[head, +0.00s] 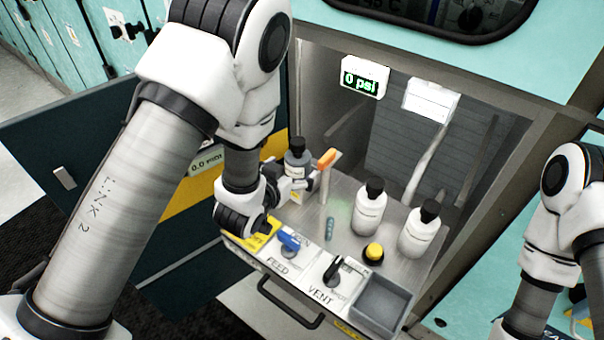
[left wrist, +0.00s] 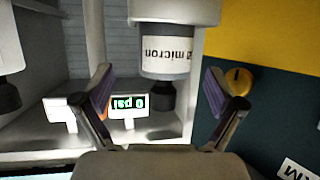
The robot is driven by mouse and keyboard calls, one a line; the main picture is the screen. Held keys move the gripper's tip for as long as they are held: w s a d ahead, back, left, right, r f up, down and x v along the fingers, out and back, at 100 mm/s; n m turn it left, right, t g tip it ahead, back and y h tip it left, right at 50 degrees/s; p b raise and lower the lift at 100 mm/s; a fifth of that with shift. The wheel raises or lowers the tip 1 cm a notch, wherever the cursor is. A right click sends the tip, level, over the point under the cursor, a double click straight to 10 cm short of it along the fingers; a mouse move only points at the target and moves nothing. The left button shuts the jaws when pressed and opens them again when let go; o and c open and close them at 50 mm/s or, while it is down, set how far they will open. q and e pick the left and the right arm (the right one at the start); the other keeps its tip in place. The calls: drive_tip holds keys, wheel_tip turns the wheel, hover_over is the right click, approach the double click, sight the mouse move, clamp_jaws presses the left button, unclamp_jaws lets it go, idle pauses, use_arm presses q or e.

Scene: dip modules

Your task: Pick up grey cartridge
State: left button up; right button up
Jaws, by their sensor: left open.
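The grey cartridge (head: 297,160) with a black cap stands upright at the back left of the metal shelf. My left gripper (head: 292,188) is beside it, on its near side, and partly hides its lower part. In the left wrist view, which is upside down, the cartridge (left wrist: 166,62) carries a "micron" label and appears between the two spread fingers of the gripper (left wrist: 160,85). Gaps show on both sides, so the fingers look apart from it. Part of my right arm shows at the right edge of the head view, but its gripper is not visible.
Two white cartridges (head: 369,210) (head: 420,230) stand to the right. An orange-handled lever (head: 327,160) rises close to the grey one. A yellow button (head: 374,252), blue feed handle (head: 289,241), black vent handle (head: 333,268) and grey tray (head: 383,302) lie in front. The display (head: 364,79) reads 0 psi.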

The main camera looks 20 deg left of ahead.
sight(298, 162)
use_arm(q)
drive_tip(key=x, duration=0.5)
drive_tip(key=shift+w+a, duration=0.1)
drive_tip(key=shift+a, duration=0.3)
drive_tip(key=c, duration=1.5)
drive_tip(key=shift+r, duration=0.1)
